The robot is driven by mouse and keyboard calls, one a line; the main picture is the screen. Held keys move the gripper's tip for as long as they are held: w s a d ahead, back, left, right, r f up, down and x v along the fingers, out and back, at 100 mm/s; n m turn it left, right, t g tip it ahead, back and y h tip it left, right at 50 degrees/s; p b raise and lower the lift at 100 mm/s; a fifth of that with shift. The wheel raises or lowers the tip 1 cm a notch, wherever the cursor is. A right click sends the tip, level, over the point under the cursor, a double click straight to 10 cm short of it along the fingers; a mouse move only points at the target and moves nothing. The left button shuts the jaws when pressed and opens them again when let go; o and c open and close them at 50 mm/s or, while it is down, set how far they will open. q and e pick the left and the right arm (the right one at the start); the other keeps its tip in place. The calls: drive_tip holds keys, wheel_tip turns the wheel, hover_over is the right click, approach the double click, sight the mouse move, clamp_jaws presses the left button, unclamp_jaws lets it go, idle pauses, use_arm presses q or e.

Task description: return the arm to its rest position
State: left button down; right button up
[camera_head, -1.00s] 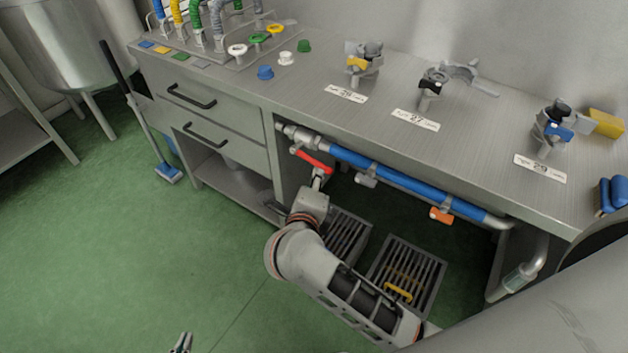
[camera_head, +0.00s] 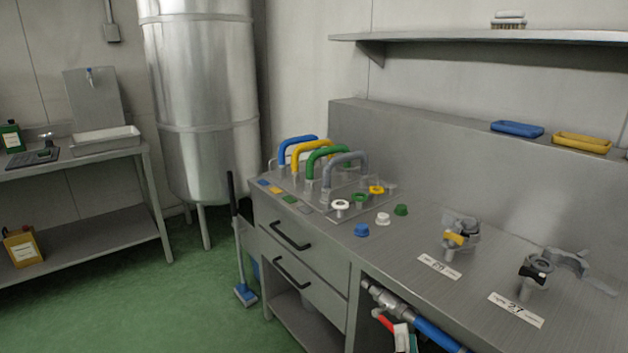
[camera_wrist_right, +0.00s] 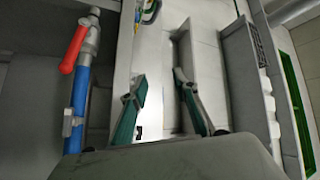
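My right gripper (camera_head: 405,341) shows at the bottom edge of the head view, in front of the bench and beside the red valve handle (camera_head: 383,319); most of the arm is out of frame. In the right wrist view the two teal-lined fingers of the right gripper (camera_wrist_right: 160,80) are spread with nothing between them. The red handle also shows there, to the left of the fingers and apart from them (camera_wrist_right: 73,48), on the blue pipe (camera_wrist_right: 76,112). My left gripper is out of view.
A steel tank (camera_head: 208,110) stands behind. Green floor (camera_head: 165,310) is free at left.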

drive_tip(key=s+a+f+n+g+y, duration=0.2)
drive_tip(key=s+a+f+n+y, duration=0.3)
drive_tip(key=n, duration=0.4)
drive_tip(key=s+d+f+n+g, duration=0.2)
drive_tip(key=s+f+n+g, duration=0.1)
drive_tip(key=f, duration=0.4)
drive_tip(key=s+d+f+n+g+p, duration=0.1)
drive_tip(key=s+d+f+n+g, duration=0.2)
drive_tip(key=s+f, duration=0.2)
drive_tip(key=s+d+f+n+g, duration=0.2)
drive_tip(key=s+f, duration=0.2)
drive_tip(key=f, duration=0.5)
drive_tip(key=shift+d+n+g+p, duration=0.35)
drive_tip(key=shift+n+g, duration=0.05)
drive_tip(key=shift+w+a, duration=0.1)
